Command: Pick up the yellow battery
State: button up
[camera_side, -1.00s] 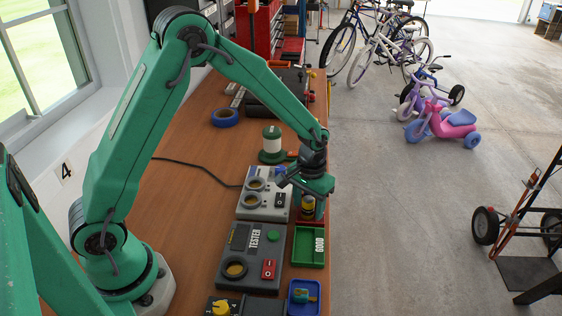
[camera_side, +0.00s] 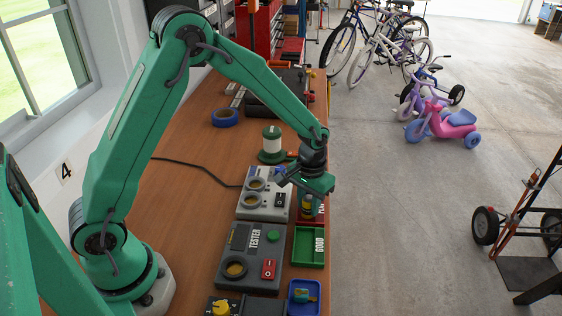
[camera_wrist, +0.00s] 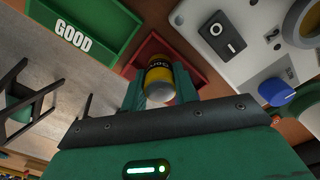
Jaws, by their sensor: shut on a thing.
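The yellow battery (camera_wrist: 159,79) has a dark band with lettering and a pale end. In the wrist view it sits between the two fingers of my gripper (camera_wrist: 160,92), which is shut on it. In the side view my gripper (camera_side: 309,194) points down at the bench's right edge, with the yellow battery (camera_side: 307,204) below it, partly hidden by the fingers. The battery is over or in a red tray (camera_wrist: 152,45); I cannot tell whether it touches the tray floor.
A green tray marked GOOD (camera_side: 308,256) lies just in front of the red one. A grey tester (camera_side: 250,256) and a light charger box (camera_side: 263,205) stand to the left. A blue tray (camera_side: 304,294) holds a small item. A green spool (camera_side: 272,148) stands behind.

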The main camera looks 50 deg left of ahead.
aim_at(309, 198)
jog(key=shift+r, duration=0.65)
notch_tip(309, 198, up, 2)
jog(key=shift+w+r, duration=0.1)
jog(key=shift+r, duration=0.1)
jog(key=s+d+r, duration=0.7)
jog(key=d, duration=0.2)
jog(key=shift+s, duration=0.2)
jog(key=s+a+n, duration=0.1)
jog(key=a+n, duration=0.1)
jog(key=a, duration=0.8)
jog(key=s+a+f+n, duration=0.1)
jog(key=a+n, duration=0.1)
jog(key=a, duration=0.8)
jog(key=shift+s+f+n, duration=0.2)
jog(key=shift+s+n, duration=0.1)
jog(key=shift+s, duration=0.05)
jog(key=shift+f, duration=0.1)
